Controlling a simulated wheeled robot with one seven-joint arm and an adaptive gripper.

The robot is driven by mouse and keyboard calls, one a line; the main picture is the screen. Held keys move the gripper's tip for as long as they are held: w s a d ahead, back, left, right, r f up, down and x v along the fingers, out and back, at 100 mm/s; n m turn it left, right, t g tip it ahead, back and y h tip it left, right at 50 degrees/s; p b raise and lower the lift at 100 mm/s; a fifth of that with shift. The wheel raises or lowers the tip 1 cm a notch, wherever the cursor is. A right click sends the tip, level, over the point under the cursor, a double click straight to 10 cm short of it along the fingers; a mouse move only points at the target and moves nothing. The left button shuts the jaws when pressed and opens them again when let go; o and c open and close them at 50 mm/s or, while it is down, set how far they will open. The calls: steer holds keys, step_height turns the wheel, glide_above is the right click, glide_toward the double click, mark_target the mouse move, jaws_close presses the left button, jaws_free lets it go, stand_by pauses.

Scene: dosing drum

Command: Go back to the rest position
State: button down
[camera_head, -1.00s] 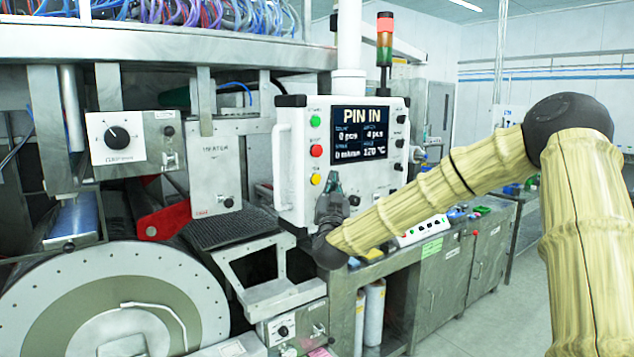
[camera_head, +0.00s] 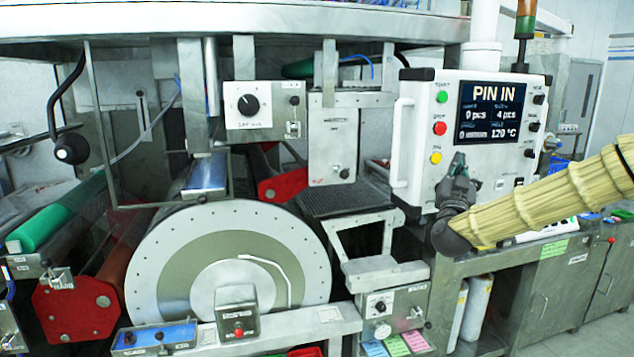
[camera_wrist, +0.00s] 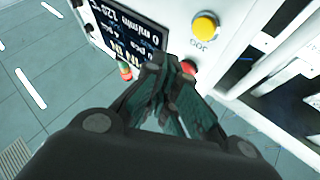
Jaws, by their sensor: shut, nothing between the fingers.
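My gripper (camera_head: 457,163) is in front of the lower part of the white control panel (camera_head: 414,119) in the head view, pointing up with its fingers closed and empty. My arm, in a ribbed tan sleeve, comes in from the right edge. In the wrist view the closed fingertips (camera_wrist: 158,66) lie close to the panel face, near a yellow button (camera_wrist: 205,26) and a red button (camera_wrist: 188,67). I cannot tell whether they touch the panel. The panel's screen (camera_head: 491,111) reads "PIN IN", 0 pcs, 4 pcs and 120 °C.
A large drum (camera_head: 165,262) stands at lower left, with a green roller (camera_head: 55,215) and red brackets beside it. A knob box (camera_head: 250,105) hangs above. A steel cabinet (camera_head: 560,285) stands at lower right. The panel's white handle (camera_head: 399,142) sticks out left of my gripper.

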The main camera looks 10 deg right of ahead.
steer(key=w+a+f+n+y, duration=0.1)
steer(key=a+f+n+y, duration=0.15)
steer(key=f, duration=0.45)
steer(key=w+a+f+n+y, duration=0.1)
steer(key=a+f+y, duration=0.25)
steer(key=f, duration=0.25)
steer(key=s+a+f+n+g+y+b, duration=0.1)
steer(key=s+a+f+g+y, duration=0.3)
steer(key=f, duration=0.7)
steer(key=s+a+f+n+g, duration=0.1)
steer(key=s+a+f+n, duration=0.15)
steer(key=a+f, duration=0.65)
steer(key=s+a+f+n+g+y+b, duration=0.15)
steer(key=s+f, duration=0.25)
steer(key=f, duration=1)
steer(key=s+a+f+g+y, duration=0.1)
steer(key=s+a+f+g, duration=0.25)
steer(key=s+f, duration=0.65)
steer(key=s+a+f+g+y, duration=0.15)
steer(key=s+f+g, duration=0.25)
steer(key=s+f, duration=0.6)
steer(key=s+a+f+g, duration=0.1)
steer(key=s+f+g, duration=0.2)
steer(key=s, duration=0.8)
steer(key=s+a+f+g+h+b, duration=0.1)
steer(key=s+f, duration=0.3)
steer(key=s, duration=0.7)
steer(key=shift+a+g, duration=0.15)
steer(key=shift+g, duration=0.75)
steer(key=shift+r, duration=0.1)
